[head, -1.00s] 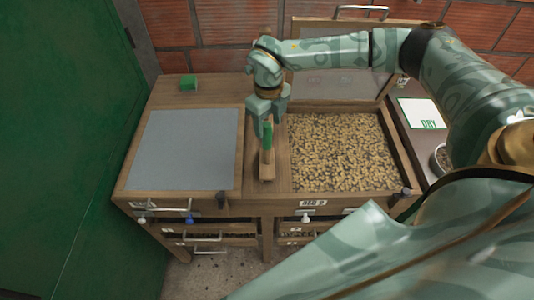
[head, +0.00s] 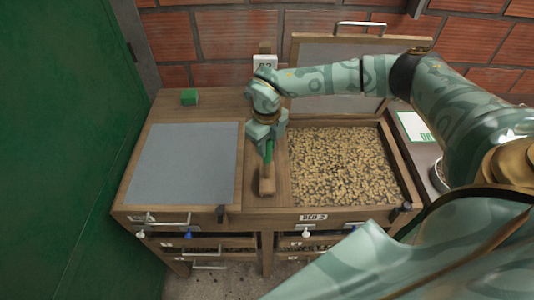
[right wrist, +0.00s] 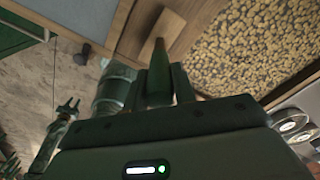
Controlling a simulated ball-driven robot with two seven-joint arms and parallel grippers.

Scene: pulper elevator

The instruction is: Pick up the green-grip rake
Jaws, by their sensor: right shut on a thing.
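The rake has a green grip (head: 268,153) and a wooden part (head: 267,180), and stands over the wooden divider between the grey panel and the bed of pale pellets. My right gripper (head: 267,143) is over the grip from above, its fingers shut on it. The right wrist view shows the green grip (right wrist: 158,75) between the two dark fingers, with a wooden piece beyond it. I cannot tell whether the rake touches the bench. A pronged green part at the left of the right wrist view looks like my left gripper (right wrist: 69,107); its jaw state is unclear.
The grey panel (head: 183,163) covers the left bed. The pellet bed (head: 342,165) is open, its mesh lid (head: 340,85) raised behind it. A green block (head: 189,97) sits at the back left. A white card (head: 414,127) lies on the right.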

